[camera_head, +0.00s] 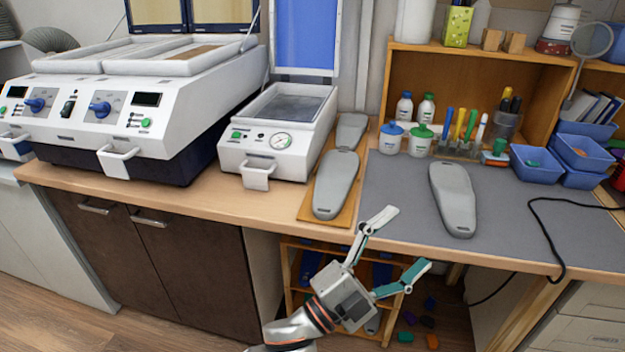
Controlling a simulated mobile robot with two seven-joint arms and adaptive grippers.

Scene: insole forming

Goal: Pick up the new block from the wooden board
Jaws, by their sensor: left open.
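The wooden board (307,208) lies on the bench left of the grey mat. A grey, insole-shaped block (335,184) lies on its near part, and a second grey block (350,130) lies behind it, toward the wall. A similar grey block (453,198) lies on the mat to the right. I cannot tell by looks which is the new block. My left gripper (407,239) is open and empty, its fingers spread, near the bench's front edge, right of and closer to me than the board. My right gripper is not in view.
A white press (275,140) with a raised lid stands left of the board, beside a larger white machine (135,100). Bottles, pens and blue bins (537,164) stand at the back right. A black cable (540,225) crosses the right side. The mat's (405,210) middle is clear.

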